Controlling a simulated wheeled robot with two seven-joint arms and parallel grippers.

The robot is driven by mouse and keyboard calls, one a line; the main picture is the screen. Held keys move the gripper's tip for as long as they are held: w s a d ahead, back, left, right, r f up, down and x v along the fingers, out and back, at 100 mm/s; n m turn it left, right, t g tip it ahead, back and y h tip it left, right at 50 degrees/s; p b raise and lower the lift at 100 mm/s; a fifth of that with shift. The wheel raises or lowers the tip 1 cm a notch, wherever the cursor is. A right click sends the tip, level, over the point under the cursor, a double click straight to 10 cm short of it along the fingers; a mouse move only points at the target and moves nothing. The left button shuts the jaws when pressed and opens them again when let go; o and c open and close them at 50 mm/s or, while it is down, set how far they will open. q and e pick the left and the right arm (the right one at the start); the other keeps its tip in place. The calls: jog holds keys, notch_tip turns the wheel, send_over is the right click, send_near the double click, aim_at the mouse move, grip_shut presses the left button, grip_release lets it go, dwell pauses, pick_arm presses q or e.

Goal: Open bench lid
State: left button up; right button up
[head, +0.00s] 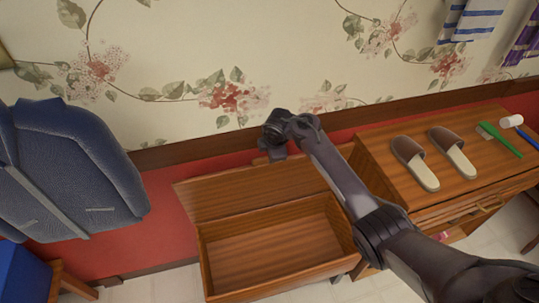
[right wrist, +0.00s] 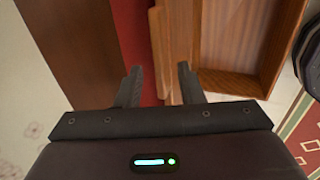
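The wooden bench (head: 275,250) stands against the wall, and its empty inside shows in the head view. Its lid (head: 235,197) is raised, standing up at the back of the box near the wall. In the right wrist view the lid's edge (right wrist: 158,50) shows as a narrow strip, with the open box (right wrist: 235,45) to its right. My right gripper (head: 274,147) is above the lid's top edge by the wall. In the right wrist view its two fingers (right wrist: 158,78) are apart with nothing held; I cannot tell whether they touch the lid. My left gripper is out of view.
A wooden cabinet (head: 375,155) right of the bench carries slippers (head: 413,165), a green brush (head: 500,140) and a white-headed mallet (head: 512,122). A blue jacket (head: 70,165) hangs at left. Towels (head: 470,18) hang upper right. My right arm crosses over the cabinet's left end.

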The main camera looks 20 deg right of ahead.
jog(key=v, duration=0.3)
jog(key=shift+s+r, duration=0.1)
jog(key=shift+r, duration=0.25)
jog(key=s+f+m+g+y, duration=0.1)
jog(key=s+f+m, duration=0.2)
jog(key=s+f, duration=0.55)
jog(key=s+f+m+g, duration=0.1)
jog(key=s+f+m, duration=0.3)
jog(key=f, duration=0.8)
jog(key=s+f+m+y, duration=0.1)
jog(key=s+f+m, duration=0.1)
jog(key=s+f, duration=0.75)
jog(key=s+d+f+m, duration=0.2)
jog(key=s+f, duration=0.3)
jog(key=s, duration=0.6)
jog(key=s+d+f+m+g+h, duration=0.1)
jog(key=s+f, duration=0.4)
jog(key=s, duration=0.6)
jog(key=s+d+f+m+h, duration=0.1)
jog(key=s+d+f+m, duration=0.2)
jog(key=s+f, duration=0.3)
jog(key=s+m, duration=0.1)
jog(key=s, duration=0.4)
jog(key=shift+s+d+g, duration=0.15)
jog(key=shift+s+g, duration=0.15)
jog(key=shift+s, duration=0.1)
